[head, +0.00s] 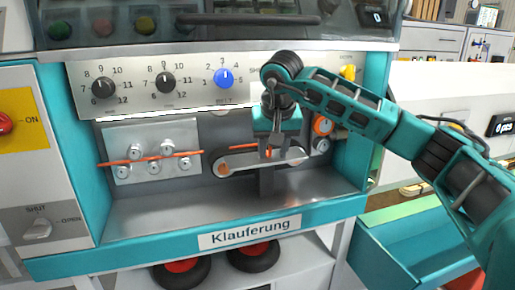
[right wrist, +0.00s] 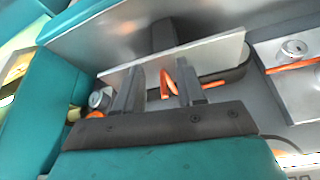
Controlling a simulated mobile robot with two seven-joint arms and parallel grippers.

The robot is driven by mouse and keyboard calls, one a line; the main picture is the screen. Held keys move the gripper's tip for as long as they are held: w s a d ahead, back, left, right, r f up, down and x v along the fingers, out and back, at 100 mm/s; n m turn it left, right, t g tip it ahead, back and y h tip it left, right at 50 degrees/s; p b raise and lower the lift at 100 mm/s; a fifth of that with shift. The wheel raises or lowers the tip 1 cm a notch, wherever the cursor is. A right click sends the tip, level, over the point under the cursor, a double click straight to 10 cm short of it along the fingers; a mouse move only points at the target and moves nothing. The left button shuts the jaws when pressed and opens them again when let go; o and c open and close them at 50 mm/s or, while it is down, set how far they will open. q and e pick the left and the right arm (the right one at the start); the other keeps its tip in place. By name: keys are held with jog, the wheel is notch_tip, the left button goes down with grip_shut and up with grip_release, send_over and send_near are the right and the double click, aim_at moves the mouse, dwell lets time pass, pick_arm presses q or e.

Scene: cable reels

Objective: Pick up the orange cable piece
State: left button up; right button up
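The orange cable piece (right wrist: 181,78) shows in the right wrist view against a pale metal bar, close to the finger on the right. Part of it bends upward and part runs to the right. In the head view, orange cable (head: 232,166) shows at the slotted metal bar (head: 290,158), partly hidden by my gripper. My right gripper (head: 268,150) points down at this bar. In the right wrist view its two fingers (right wrist: 157,88) stand apart, with orange between them; contact with the cable cannot be told. My left gripper is not in view.
Orange cable (head: 150,159) runs through several rollers on a metal plate (head: 118,137) at the left. The control panel (head: 195,92) with knobs is above. An orange-rimmed reel (head: 322,125) is close at the right. The metal shelf (head: 160,208) below is clear.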

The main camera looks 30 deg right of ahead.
aim_at(269, 153)
jog(key=shift+w+d, duration=0.2)
jog(key=shift+w, duration=0.3)
jog(key=shift+w+d, duration=0.2)
jog(key=shift+w, duration=0.25)
jog(key=shift+w+d+f, duration=0.1)
jog(key=shift+w+f, duration=0.05)
jog(key=shift+f, duration=0.45)
jog(key=shift+c, duration=0.5)
grip_shut()
